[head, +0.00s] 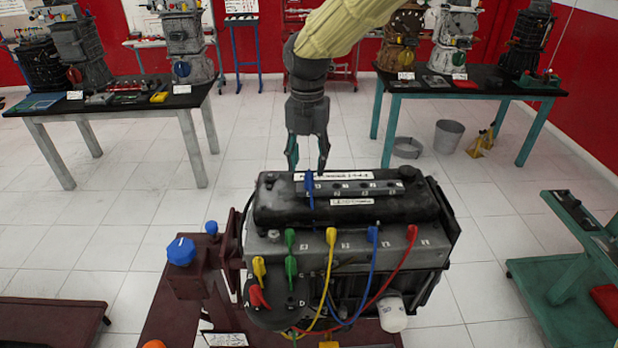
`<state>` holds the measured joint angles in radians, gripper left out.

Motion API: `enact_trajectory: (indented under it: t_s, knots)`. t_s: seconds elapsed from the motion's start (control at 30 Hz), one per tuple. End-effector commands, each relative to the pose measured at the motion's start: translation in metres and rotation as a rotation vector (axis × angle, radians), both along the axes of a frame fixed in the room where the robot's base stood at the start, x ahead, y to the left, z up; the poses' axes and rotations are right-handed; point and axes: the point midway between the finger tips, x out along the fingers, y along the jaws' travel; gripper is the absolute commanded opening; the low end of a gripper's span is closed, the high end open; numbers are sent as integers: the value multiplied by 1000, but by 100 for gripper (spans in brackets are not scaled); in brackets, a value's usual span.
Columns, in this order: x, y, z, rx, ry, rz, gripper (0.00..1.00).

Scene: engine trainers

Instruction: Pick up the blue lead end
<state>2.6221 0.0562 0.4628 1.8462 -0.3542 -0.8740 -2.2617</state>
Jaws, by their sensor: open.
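An engine (350,255) stands in the middle, with a black cover (400,211) on top. A blue lead end (308,182) stands on or at the left of the numbered grey strip (372,188) on the cover, its wire running down the front of the cover. Another blue lead end (373,234) is on the engine's front ledge near number 3, with a blue wire curving down left. My gripper (308,162) is open and empty, pointing down, its fingertips just above the first blue end in the picture. I cannot tell the exact gap in depth.
Green (290,238), yellow (331,237) and red (411,233) lead ends share the ledge. More ends sit at the distributor, lower left. A blue knob (181,251) is on the stand.

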Motion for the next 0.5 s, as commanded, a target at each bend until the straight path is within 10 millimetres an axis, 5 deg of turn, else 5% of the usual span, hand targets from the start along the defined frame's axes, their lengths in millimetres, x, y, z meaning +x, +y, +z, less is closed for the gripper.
enact_trajectory:
  t_s: [0.5]
  knots:
    - [-1, -3, -48, -2, 1, 1, 45]
